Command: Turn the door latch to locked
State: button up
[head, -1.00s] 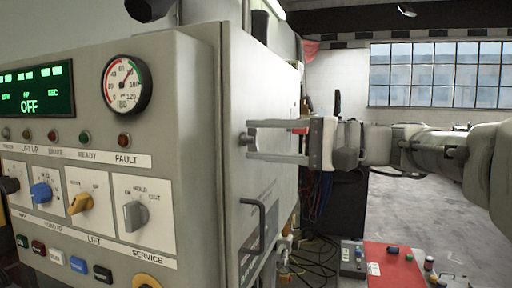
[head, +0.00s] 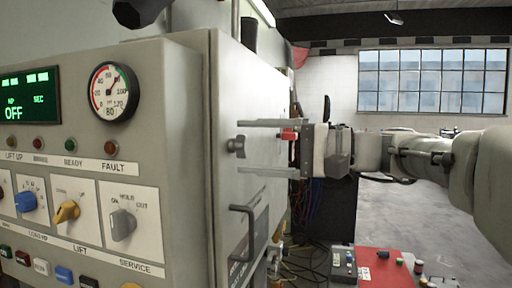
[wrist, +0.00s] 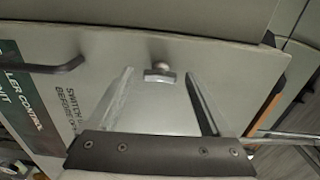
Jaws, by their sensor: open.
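The door latch (head: 237,146) is a small grey knob on the side door (head: 262,110) of the control cabinet, above the door's dark handle. It also shows in the wrist view (wrist: 160,73), with its bar lying crosswise near the door's edge. My gripper (head: 240,147) is open, its two long fingers above and below the latch in the head view. In the wrist view my gripper (wrist: 163,72) has one finger on each side of the latch, both apart from it. How near the fingertips are to the door surface is hard to tell.
The dark bar handle (head: 245,232) sticks out from the door below the latch; it also shows in the wrist view (wrist: 45,67). The cabinet's front panel (head: 165,150) carries knobs and a gauge. Below my arm stands a red box (head: 385,265) with cables beside it.

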jog(key=p+v, duration=0.2)
jog(key=v, duration=1.5)
jog(key=shift+p, duration=0.35)
jog(key=s+a+f+g+h, duration=0.1)
jog(key=s+a+f+h, duration=0.25)
jog(key=f, duration=0.35)
jog(key=s+a+f+g+h, duration=0.25)
jog(key=a+f+h, duration=0.2)
jog(key=f, duration=0.35)
jog(key=s+d+f+n+t+h, duration=0.2)
jog(key=s+f+h, duration=0.2)
jog(key=f+h, duration=0.15)
jog(key=s+d+f+n+t+h, duration=0.1)
jog(key=s+d+f+n+h, duration=0.2)
jog(key=f, duration=0.4)
notch_tip(320, 180, up, 17)
jog(key=a+m+p, duration=0.1)
jog(key=p, duration=1.6)
jog(key=shift+r, duration=0.15)
